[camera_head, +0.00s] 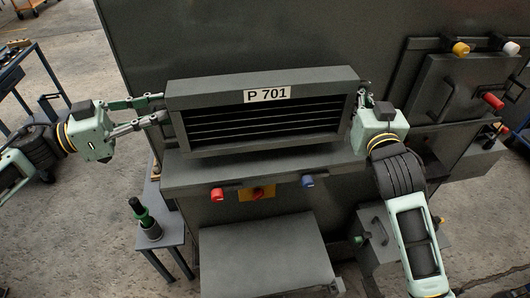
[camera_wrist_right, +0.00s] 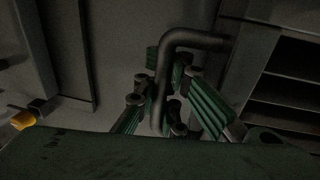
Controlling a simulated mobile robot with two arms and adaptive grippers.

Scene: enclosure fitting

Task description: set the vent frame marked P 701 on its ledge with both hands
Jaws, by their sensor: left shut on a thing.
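The vent frame (camera_head: 262,84) is a dark grey box with horizontal slats and a white label reading P 701. It is upright, just above or on the cabinet's ledge (camera_head: 240,172); I cannot tell whether it touches. My left gripper (camera_head: 158,108) is shut on the frame's left side, with the grip point small in view. My right gripper (camera_head: 364,98) is at the frame's right side. In the right wrist view, its green fingers (camera_wrist_right: 172,95) stand apart on either side of the frame's bent dark handle (camera_wrist_right: 195,40), and the slats show at the right.
A red knob (camera_head: 217,194), a yellow switch plate (camera_head: 257,193) and a blue knob (camera_head: 308,181) sit below the ledge. A side table (camera_head: 168,240) with a green bottle-like object (camera_head: 146,220) stands at the left. A panel with knobs (camera_head: 460,90) is at the right.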

